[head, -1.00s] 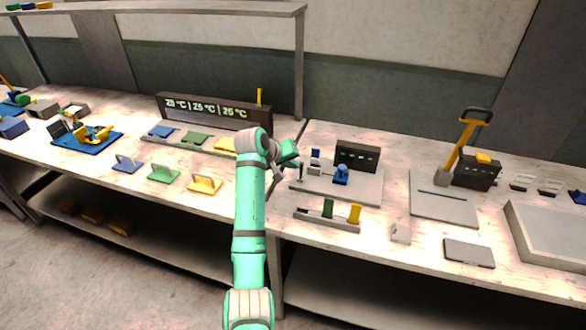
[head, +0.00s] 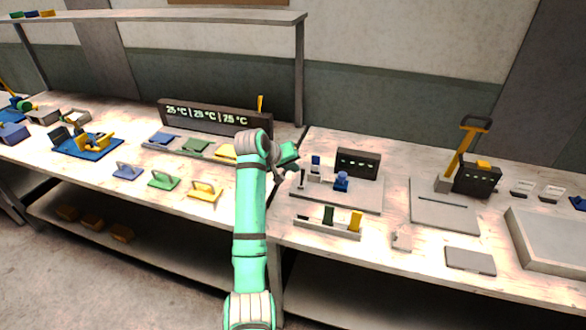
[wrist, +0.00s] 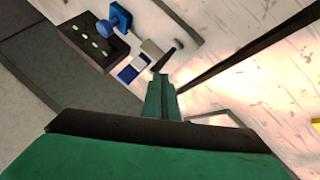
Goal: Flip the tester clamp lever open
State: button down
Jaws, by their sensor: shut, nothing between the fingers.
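The tester appears to be the grey plate (head: 340,200) carrying a dark display box (head: 357,163), a blue knob (head: 341,182) and a small blue-and-white block (head: 316,166). A thin dark lever (head: 301,178) stands at its left end. In the wrist view the dark lever (wrist: 164,61) is just beyond my fingertips, beside the blue-and-white block (wrist: 133,68). My gripper (head: 294,172) is shut and empty at the plate's left end; it also shows in the wrist view (wrist: 160,78). Whether it touches the lever cannot be told.
A rack (head: 328,229) with green and yellow pieces lies in front of the tester. A press with a long yellow handle (head: 461,148) stands to the right. Colored handled dies (head: 163,180) lie on the left table. A dark gap (wrist: 245,52) separates the tables.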

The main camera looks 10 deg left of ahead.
jog(key=shift+a, duration=0.2)
jog(key=s+a+r, duration=0.2)
jog(key=a+r, duration=0.3)
jog(key=r, duration=0.5)
jog(key=shift+r, duration=0.3)
jog(key=shift+w+a, duration=0.1)
